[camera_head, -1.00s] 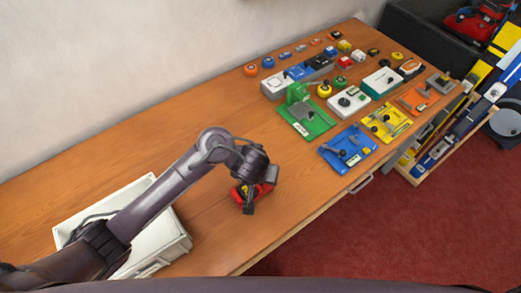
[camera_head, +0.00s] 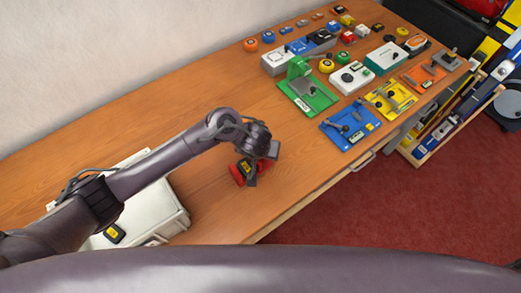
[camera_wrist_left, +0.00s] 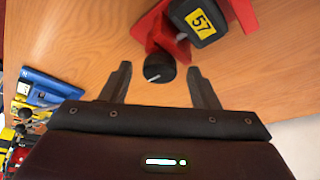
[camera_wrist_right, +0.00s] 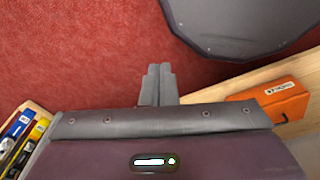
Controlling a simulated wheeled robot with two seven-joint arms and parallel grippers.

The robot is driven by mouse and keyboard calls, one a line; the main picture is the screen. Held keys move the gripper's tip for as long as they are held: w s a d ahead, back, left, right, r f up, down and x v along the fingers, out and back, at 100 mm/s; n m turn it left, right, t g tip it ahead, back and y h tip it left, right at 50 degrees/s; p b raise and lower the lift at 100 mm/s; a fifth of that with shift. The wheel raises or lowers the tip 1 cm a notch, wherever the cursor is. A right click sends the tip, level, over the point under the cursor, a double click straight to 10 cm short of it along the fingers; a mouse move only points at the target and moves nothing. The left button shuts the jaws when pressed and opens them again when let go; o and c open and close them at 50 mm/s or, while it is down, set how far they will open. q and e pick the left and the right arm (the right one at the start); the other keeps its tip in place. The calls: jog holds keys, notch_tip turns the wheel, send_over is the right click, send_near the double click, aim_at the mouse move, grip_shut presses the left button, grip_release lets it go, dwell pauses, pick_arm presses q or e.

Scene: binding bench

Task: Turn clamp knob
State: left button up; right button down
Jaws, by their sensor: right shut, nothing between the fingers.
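A red clamp (camera_head: 236,174) stands on the wooden bench; its red frame (camera_wrist_left: 148,28) also shows at the top of the left wrist view. A dark block with a yellow "57" label (camera_wrist_left: 203,22) sits in it. The round black knob (camera_wrist_left: 158,68) with a white mark faces me. My left gripper (camera_head: 258,170) is at the clamp. In the left wrist view its open fingers (camera_wrist_left: 159,72) stand on either side of the knob, with gaps on both sides. My right gripper (camera_wrist_right: 158,70) is shut and empty over the red floor, out of the head view.
Green (camera_head: 305,98), blue (camera_head: 350,130) and yellow (camera_head: 388,100) plates with fittings stand further right. The bench between tray and green plate is mostly clear.

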pick_arm(q)
jog(key=c, duration=0.9)
pick_arm(e)
jog(key=shift+s+d+f, duration=0.1)
jog(key=shift+s+d, duration=0.1)
jog(key=shift+s, duration=0.3)
jog(key=shift+s+d, duration=0.2)
jog(key=shift+s, duration=0.25)
pick_arm(q)
jog(key=shift+m, duration=0.3)
